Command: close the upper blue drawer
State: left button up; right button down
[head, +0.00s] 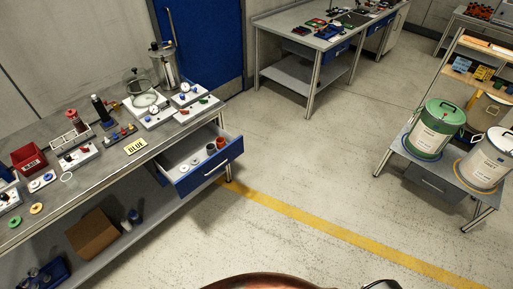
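A blue-fronted drawer (210,168) under the right end of the left workbench stands pulled out. Its light grey inside shows several small cups and round pieces, among them a red-brown cup and a dark cup. I see no second blue drawer directly below it, only open space above a lower shelf. Neither of my grippers can be made out in the head view, so their place relative to the drawer does not show.
The left workbench (100,170) carries a glass vessel, gauges and a red bin (28,160). A cardboard box (93,234) sits on its lower shelf. A green drum (435,128) and a white drum (487,160) stand at right. The middle floor is clear.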

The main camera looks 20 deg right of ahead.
aim_at(169, 161)
jog(key=z, duration=0.1)
jog(key=i, duration=0.85)
jog(key=u, duration=0.25)
